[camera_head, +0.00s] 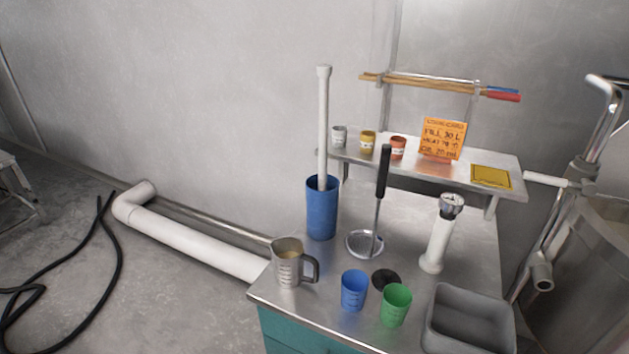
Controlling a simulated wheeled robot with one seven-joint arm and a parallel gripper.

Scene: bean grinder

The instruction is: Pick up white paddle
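A long white paddle (323,125) stands upright in a tall blue cylindrical holder (321,212) on the metal table. Its shaft rises well above the holder's rim and has a slightly wider cap at the top. The lower end is hidden inside the holder. My gripper is not in this view, and nothing is seen touching the paddle.
Right of the holder are a black-handled skimmer (383,175) and a white cylindrical tool (438,240). A metal jug (287,268), blue cup (354,289), green cup (396,304) and grey bin (468,325) stand in front. A shelf (455,172) is behind.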

